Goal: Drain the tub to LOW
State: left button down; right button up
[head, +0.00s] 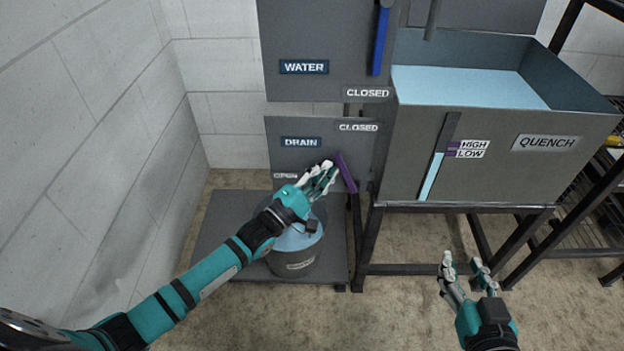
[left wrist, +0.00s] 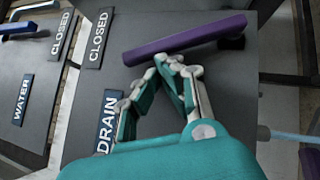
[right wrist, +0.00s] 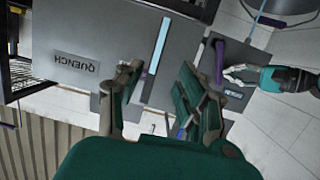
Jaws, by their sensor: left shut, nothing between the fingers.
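The grey quench tub (head: 500,180) holds blue water (head: 470,86). Its gauge (head: 432,178) shows blue up to about the purple HIGH and LOW marks (head: 452,149); the exact level is too small to tell. The purple drain lever (head: 346,172) leans up and left, nearer the drain CLOSED label (head: 358,127) than the OPEN label (head: 285,176). My left gripper (head: 328,170) is shut and empty just left of the lever. In the left wrist view its fingertips (left wrist: 178,66) are close beside the lever (left wrist: 185,38); contact is unclear. My right gripper (head: 462,262) is open and empty, low before the tub.
A grey bucket (head: 292,264) with blue water stands on a dark plate (head: 225,235) below the drain panel. The blue water lever (head: 380,42) hangs toward its CLOSED label (head: 368,93). A block wall (head: 90,120) bounds the left; black racking stands right.

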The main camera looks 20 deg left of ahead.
aim_at(338, 165)
pick_arm(q)
jog(key=d+r+m+g+p, duration=0.1)
jog(key=p, duration=0.1)
jog(key=d+r+m+g+p, duration=0.1)
jog(key=p, duration=0.2)
jog(key=shift+w+p, duration=0.3)
jog(key=shift+p, duration=0.05)
pick_arm(e)
jog(key=s+d+f+g+h, duration=0.2)
jog(key=s+d+f+g, duration=0.1)
jog(key=s+f+g, duration=0.4)
jog(key=s+d+f+g+h, duration=0.1)
jog(key=s+d+f+g, duration=0.2)
jog(key=s, duration=0.6)
pick_arm(q)
jog(key=shift+w+d+r+p, duration=0.1)
jog(key=shift+w+d+p, duration=0.05)
jog(key=shift+d+p, duration=0.5)
pick_arm(e)
jog(key=shift+m+g, duration=0.3)
jog(key=shift+g, duration=0.5)
jog(key=shift+w+a+x, duration=0.15)
jog(key=shift+x, duration=1.15)
jog(key=shift+w+a+x, duration=0.1)
jog(key=shift+w+x, duration=0.05)
jog(key=shift+x, duration=1.15)
pick_arm(q)
jog(key=shift+a, duration=0.15)
pick_arm(e)
jog(key=shift+r, duration=0.15)
